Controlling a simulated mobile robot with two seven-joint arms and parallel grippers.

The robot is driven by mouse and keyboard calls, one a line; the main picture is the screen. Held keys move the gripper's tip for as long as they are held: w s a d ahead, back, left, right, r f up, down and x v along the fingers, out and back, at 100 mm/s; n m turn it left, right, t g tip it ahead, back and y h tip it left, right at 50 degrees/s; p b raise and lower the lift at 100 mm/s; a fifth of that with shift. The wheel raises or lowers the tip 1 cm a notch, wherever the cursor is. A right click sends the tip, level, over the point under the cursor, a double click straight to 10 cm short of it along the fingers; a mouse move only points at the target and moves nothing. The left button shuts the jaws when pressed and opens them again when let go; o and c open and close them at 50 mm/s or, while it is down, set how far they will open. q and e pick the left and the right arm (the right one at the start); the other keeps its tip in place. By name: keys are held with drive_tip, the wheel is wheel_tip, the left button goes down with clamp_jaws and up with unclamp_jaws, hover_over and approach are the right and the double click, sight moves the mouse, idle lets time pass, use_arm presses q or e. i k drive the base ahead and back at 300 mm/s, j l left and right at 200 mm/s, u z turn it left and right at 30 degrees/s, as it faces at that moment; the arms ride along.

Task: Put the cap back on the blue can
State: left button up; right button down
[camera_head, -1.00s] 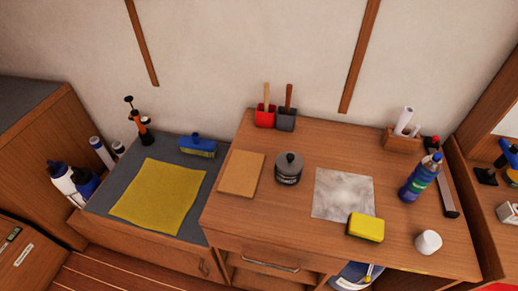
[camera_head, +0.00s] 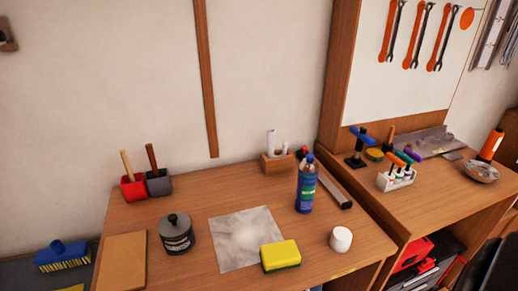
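The blue can (camera_head: 306,186) stands upright toward the right side of the wooden desk (camera_head: 190,275). It has a blue body with a green label band and a narrow, darker blue top. A white rounded cap (camera_head: 341,239) sits on the desk in front of the can and to its right, apart from it. Whether it belongs to this can is not shown. Neither of my grippers is in the view.
A yellow sponge (camera_head: 280,256) lies left of the cap, near a grey sheet (camera_head: 240,232). A dark lidded jar (camera_head: 176,234) stands further left. A wooden holder (camera_head: 276,162) and a dark bar (camera_head: 335,190) are near the can. A second bench (camera_head: 440,190) adjoins on the right.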

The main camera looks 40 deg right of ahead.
sight(308, 172)
drive_tip(key=l+z, duration=0.1)
drive_tip(key=z, duration=1.45)
drive_tip(key=i+j, duration=0.05)
